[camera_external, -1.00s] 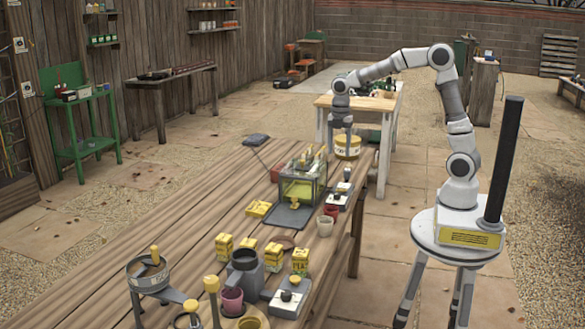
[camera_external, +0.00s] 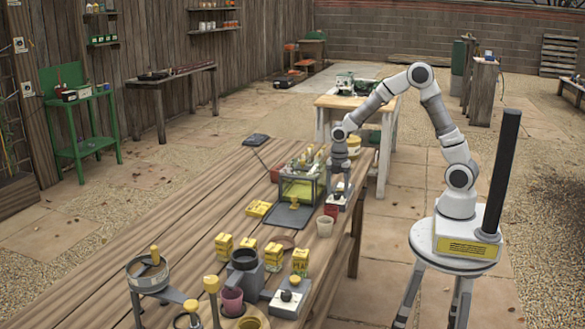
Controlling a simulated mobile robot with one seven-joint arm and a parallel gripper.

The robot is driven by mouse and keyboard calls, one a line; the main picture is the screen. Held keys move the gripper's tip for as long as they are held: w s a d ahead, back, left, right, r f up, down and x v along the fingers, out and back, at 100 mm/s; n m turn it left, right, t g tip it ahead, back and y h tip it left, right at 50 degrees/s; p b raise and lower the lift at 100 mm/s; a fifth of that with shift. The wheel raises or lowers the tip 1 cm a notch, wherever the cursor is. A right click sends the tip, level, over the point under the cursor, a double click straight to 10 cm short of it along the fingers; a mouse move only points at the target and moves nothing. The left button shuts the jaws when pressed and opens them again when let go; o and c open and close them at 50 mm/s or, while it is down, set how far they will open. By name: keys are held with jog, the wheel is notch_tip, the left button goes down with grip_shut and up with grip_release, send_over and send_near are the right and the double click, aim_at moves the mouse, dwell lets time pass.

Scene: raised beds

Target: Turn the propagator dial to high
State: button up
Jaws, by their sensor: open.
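A clear-sided box with yellow inside, which looks like the propagator (camera_external: 301,188), stands on the wooden bench. A small pale control box (camera_external: 337,199) with a dark knob sits just right of it. My gripper (camera_external: 340,178) points down directly above or at this control box; the arm hides part of the knob, and I cannot tell whether the fingers touch it. The gripper is open. The dial settings are too small to read.
A dark tray (camera_external: 288,217) lies before the propagator. Several yellow packets (camera_external: 223,246) stand nearer. A yellow round tub (camera_external: 353,146) is behind my gripper.

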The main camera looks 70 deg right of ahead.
jog(key=shift+f, duration=0.1)
grip_shut()
dwell(0.3)
